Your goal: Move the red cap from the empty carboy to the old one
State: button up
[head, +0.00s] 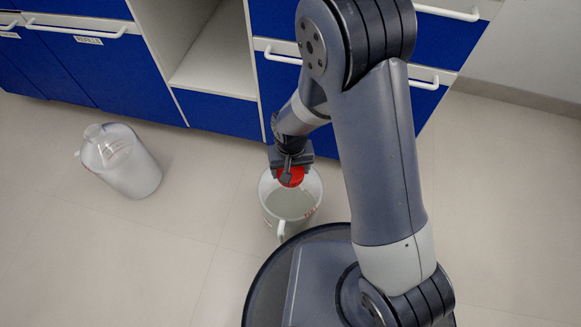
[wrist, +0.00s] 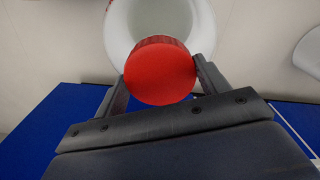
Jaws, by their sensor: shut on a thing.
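My gripper (head: 291,172) is shut on the red cap (head: 292,179), with one finger on each side of it in the wrist view (wrist: 160,72). I cannot tell which carboy is the old one.
Blue cabinets (head: 105,70) with white handles line the back, with an open white shelf bay (head: 215,60) between them. The floor (head: 195,220) between the two carboys is clear. In the wrist view a white rounded thing (wrist: 309,52) shows at the right edge.

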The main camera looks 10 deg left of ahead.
jog(key=shift+f+b, duration=0.6)
jog(key=shift+f, duration=0.25)
jog(key=o, duration=1)
jog(key=shift+r, duration=0.1)
notch_tip(320, 180, up, 11)
jog(key=p, duration=0.4)
jog(key=shift+f+p, duration=0.2)
jog(key=shift+p, duration=0.15)
